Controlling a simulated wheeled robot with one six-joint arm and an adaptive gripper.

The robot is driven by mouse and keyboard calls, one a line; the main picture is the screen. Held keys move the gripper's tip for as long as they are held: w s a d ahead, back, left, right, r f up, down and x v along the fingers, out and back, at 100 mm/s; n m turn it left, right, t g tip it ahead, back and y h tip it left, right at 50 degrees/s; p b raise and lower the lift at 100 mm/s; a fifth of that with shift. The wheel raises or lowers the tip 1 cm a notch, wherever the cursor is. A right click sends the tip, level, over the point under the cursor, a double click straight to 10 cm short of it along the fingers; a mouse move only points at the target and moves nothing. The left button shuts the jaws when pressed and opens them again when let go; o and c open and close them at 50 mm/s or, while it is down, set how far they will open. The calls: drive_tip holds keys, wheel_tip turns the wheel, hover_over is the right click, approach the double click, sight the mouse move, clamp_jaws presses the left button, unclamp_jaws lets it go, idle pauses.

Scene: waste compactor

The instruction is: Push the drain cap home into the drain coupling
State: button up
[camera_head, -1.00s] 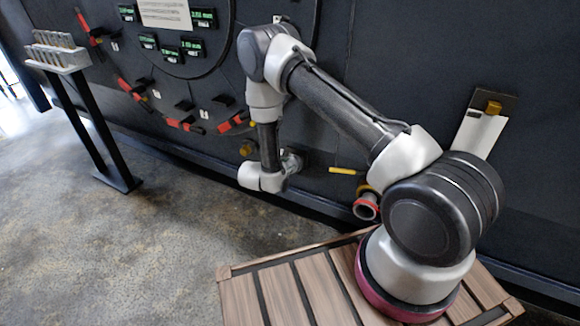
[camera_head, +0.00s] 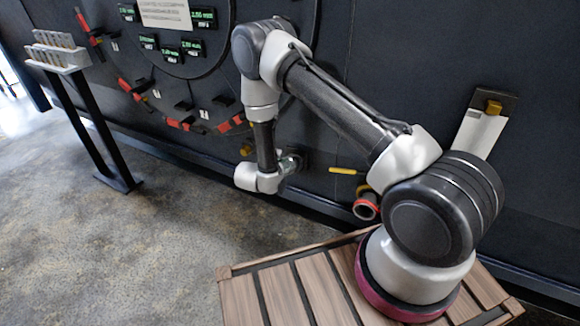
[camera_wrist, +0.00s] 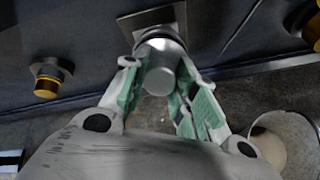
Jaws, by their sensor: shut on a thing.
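A grey metal cylinder, which I take to be the drain cap (camera_wrist: 160,76), stands between my fingers in the wrist view. My gripper (camera_wrist: 159,68) has green-padded fingers, one on each side of it, shut on it. Just behind the cap is a dark ringed neck, likely the drain coupling (camera_wrist: 158,37), on a square plate (camera_wrist: 150,20) on the dark wall. The cap lines up with this neck and looks to be at it. I cannot tell how deep it sits.
A brass-coloured knob (camera_wrist: 47,82) sticks out of the wall to the left in the wrist view. In the head view, a red-rimmed pipe end (camera_head: 366,206) and a yellow handle (camera_head: 343,171) are to the right. A slatted wooden platform (camera_head: 286,290) is in front.

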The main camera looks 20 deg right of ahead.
drive_tip(key=shift+v, duration=2.55)
drive_tip(key=shift+s, duration=0.1)
